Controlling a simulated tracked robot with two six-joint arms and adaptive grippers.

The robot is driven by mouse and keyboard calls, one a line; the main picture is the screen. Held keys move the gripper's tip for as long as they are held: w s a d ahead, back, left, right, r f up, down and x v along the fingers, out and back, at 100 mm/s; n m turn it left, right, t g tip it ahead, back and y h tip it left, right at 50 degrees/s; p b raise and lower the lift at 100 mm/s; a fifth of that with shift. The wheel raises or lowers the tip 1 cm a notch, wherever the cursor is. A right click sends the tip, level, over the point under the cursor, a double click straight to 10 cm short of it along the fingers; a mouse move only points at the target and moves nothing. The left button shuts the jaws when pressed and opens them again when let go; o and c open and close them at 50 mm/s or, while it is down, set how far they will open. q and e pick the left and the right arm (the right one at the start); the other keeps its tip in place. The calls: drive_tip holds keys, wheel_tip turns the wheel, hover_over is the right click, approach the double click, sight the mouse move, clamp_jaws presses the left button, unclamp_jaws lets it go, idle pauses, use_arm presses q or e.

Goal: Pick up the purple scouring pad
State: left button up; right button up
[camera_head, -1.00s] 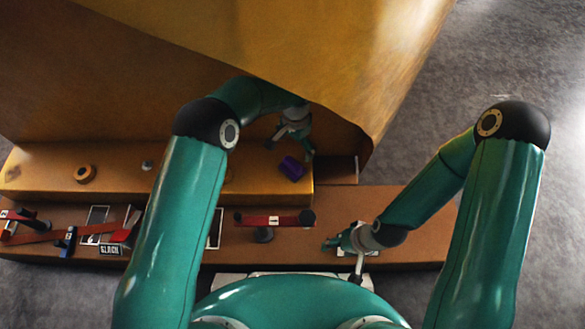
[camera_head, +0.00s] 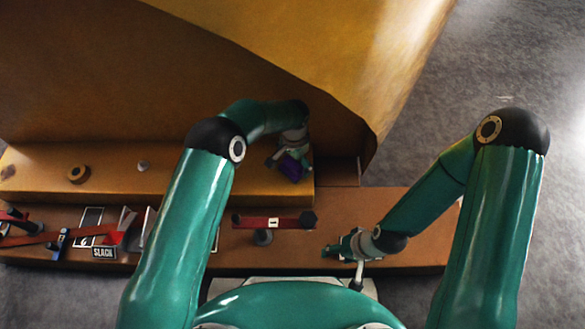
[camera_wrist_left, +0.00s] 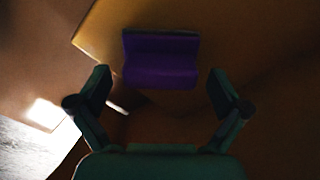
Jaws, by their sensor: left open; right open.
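The purple scouring pad (camera_head: 290,166) lies on the yellow-brown raised ledge (camera_head: 225,182), near its right end. In the left wrist view the pad (camera_wrist_left: 160,62) shows as a purple block with a dark strip along its far edge. My left gripper (camera_head: 289,168) is over the pad and partly hides it in the head view. In the left wrist view the left gripper's fingers (camera_wrist_left: 160,88) are spread wide, one to each side of the pad, with gaps between. My right gripper (camera_head: 338,250) is open and empty above the lower brown bench (camera_head: 415,215).
A red bar on a dark stand (camera_head: 270,222) is on the lower bench. A brown ring (camera_head: 78,174) and a small grey knob (camera_head: 143,166) sit on the ledge's left. Red parts and cards clutter the bench's left.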

sight(294, 161)
use_arm(q)
drive_tip(key=c, duration=1.4)
wheel_tip(294, 161, up, 10)
drive_tip(key=p, duration=0.3)
